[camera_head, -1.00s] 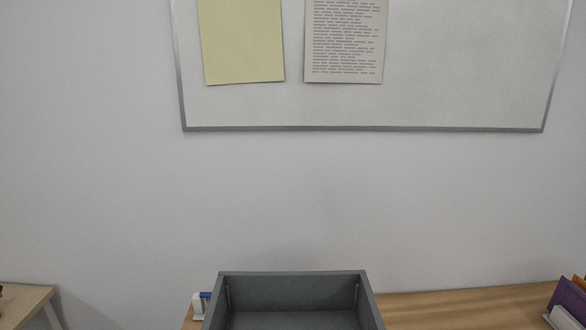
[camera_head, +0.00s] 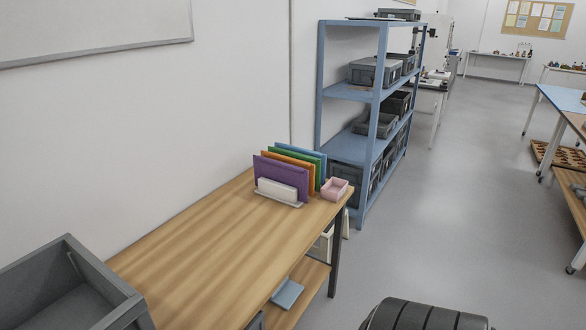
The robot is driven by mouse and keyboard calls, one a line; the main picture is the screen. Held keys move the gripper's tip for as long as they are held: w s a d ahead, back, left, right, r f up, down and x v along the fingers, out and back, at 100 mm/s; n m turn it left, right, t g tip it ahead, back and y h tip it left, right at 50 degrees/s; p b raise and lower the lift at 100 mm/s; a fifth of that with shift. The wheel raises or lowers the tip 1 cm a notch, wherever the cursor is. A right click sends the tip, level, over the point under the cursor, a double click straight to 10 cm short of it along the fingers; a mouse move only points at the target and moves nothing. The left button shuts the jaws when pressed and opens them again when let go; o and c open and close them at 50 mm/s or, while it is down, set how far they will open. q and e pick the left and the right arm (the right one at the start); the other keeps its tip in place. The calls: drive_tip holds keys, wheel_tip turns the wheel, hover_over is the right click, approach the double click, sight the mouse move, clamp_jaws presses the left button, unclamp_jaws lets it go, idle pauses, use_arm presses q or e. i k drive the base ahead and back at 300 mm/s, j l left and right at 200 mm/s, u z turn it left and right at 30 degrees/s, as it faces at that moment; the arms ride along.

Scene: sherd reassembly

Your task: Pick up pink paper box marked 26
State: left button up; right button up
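A small pink open box (camera_head: 334,189) sits on the wooden table (camera_head: 205,240), near its far right corner. It stands just right of a row of coloured folders. No number is readable on it at this size. Neither of my grippers shows in the view.
A folder rack (camera_head: 280,192) with purple, orange, green and blue folders stands beside the pink box. A grey bin (camera_head: 75,290) is at the near left. A blue shelf (camera_head: 352,90) with grey crates stands behind the table.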

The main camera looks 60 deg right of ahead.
sight(336, 188)
drive_tip(key=z, duration=2.1)
